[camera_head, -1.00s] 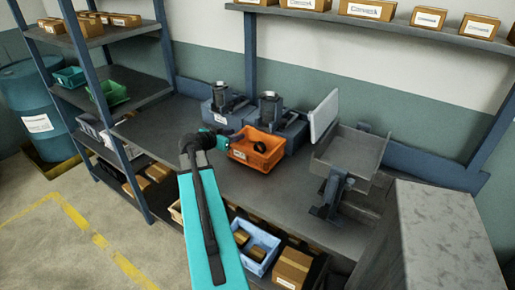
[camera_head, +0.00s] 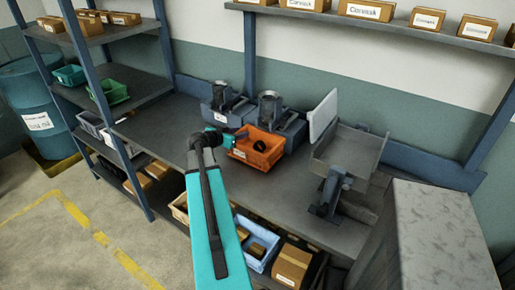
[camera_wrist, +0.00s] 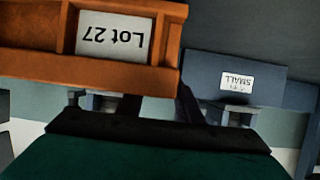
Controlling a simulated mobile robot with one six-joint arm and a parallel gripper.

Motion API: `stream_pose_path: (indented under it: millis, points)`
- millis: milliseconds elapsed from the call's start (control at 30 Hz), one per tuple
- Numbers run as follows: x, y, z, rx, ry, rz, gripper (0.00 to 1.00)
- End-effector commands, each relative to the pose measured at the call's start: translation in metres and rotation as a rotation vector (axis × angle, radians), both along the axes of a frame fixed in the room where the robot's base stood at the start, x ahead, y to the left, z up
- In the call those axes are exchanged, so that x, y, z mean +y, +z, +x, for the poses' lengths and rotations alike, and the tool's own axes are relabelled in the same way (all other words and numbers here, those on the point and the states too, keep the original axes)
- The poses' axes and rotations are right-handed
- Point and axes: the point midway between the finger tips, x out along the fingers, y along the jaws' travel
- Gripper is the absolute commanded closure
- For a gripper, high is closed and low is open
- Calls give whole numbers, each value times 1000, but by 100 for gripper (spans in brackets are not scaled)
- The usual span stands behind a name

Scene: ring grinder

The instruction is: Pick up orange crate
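The orange crate (camera_head: 262,158) stands on the workbench, in front of two grey-blue machines, with a dark ring-like part inside. In the wrist view, the crate (camera_wrist: 40,62) fills the upper left, and its "Lot 27" label appears upside down. My gripper (camera_head: 238,136) is at the crate's left end in the head view. In the wrist view, my gripper's two dark fingers (camera_wrist: 160,100) show a gap between them and lie close to the crate's rim. The crate hides part of the fingertips, so contact is unclear.
Two machines (camera_head: 270,108) stand close behind the crate; one bears a "SMALL" label (camera_wrist: 237,82). A grey machine with a white panel (camera_head: 322,115) is to the right. The workbench (camera_head: 165,125) is clear on the left. A blue bin (camera_head: 258,262) and boxes are below.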

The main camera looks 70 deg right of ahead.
Motion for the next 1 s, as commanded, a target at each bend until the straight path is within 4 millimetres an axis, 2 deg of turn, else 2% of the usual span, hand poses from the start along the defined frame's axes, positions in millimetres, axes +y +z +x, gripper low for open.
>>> stream_pose_path:
  millis: [33, 167, 200, 967, 1000]
  points:
    - [0, 0, 0, 0, 0, 0, 77]
    - [0, 0, 0, 0, 0, 0, 98]
    - [0, 0, 0, 0, 0, 0, 100]
    - [2, 6, 4, 2, 6, -3, 100]
    - [7, 5, 3, 2, 6, -3, 100]
